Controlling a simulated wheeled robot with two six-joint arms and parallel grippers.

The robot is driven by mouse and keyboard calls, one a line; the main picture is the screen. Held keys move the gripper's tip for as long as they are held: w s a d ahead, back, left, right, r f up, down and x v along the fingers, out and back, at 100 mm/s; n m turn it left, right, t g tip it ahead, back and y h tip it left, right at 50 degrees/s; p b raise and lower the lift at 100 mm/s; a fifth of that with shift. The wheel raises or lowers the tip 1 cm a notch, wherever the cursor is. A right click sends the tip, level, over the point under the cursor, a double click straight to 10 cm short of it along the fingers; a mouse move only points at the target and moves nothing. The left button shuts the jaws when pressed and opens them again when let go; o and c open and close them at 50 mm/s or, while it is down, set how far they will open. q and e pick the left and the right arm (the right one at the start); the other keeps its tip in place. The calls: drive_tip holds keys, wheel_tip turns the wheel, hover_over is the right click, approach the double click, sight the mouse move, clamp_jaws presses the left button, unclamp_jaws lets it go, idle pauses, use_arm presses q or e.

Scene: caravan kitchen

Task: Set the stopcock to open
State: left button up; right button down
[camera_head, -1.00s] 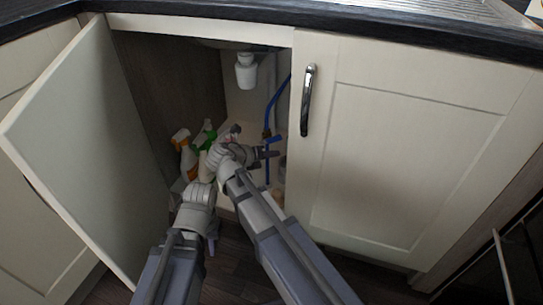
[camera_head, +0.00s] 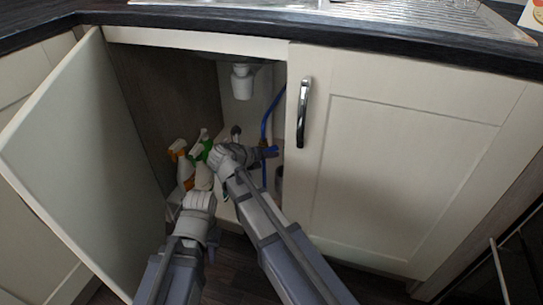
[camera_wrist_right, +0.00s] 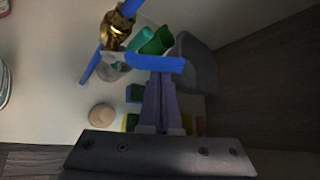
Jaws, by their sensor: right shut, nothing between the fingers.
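The stopcock shows in the right wrist view as a brass body (camera_wrist_right: 118,27) with a flat blue lever (camera_wrist_right: 155,63). In the head view, the blue lever (camera_head: 271,150) sits inside the open cupboard, beside the blue hose. My right gripper (camera_head: 264,153) reaches into the cupboard, shut and empty. Its fingers (camera_wrist_right: 158,84) end right at the lever in the wrist view; I cannot tell whether they touch it. My left gripper (camera_head: 210,250) is low in front of the cupboard, mostly hidden behind its own arm, so its jaw state is unclear.
Spray bottles (camera_head: 183,160) stand at the cupboard's left. A white drain trap (camera_head: 242,82) hangs above, and a blue hose (camera_head: 266,118) runs down behind. The open door (camera_head: 85,150) bounds the left, the closed door (camera_head: 400,160) the right.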

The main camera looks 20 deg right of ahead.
drive_tip(key=shift+w+a+r+p, duration=0.2)
drive_tip(key=shift+a+r+p, duration=0.1)
drive_tip(key=shift+r+p, duration=0.2)
idle(0.7)
drive_tip(key=shift+w+a+r+p, duration=0.3)
drive_tip(key=shift+a+r+p, duration=0.15)
drive_tip(key=shift+r+p, duration=0.15)
drive_tip(key=shift+w+a+r+p, duration=0.25)
drive_tip(key=shift+w+a, duration=0.1)
drive_tip(key=shift+a, duration=0.2)
drive_tip(key=shift+w+a+r+p, duration=0.2)
drive_tip(key=shift+w+a, duration=0.15)
drive_tip(key=shift+a, duration=0.15)
drive_tip(key=shift+w+a, duration=0.1)
drive_tip(key=shift+a, duration=0.05)
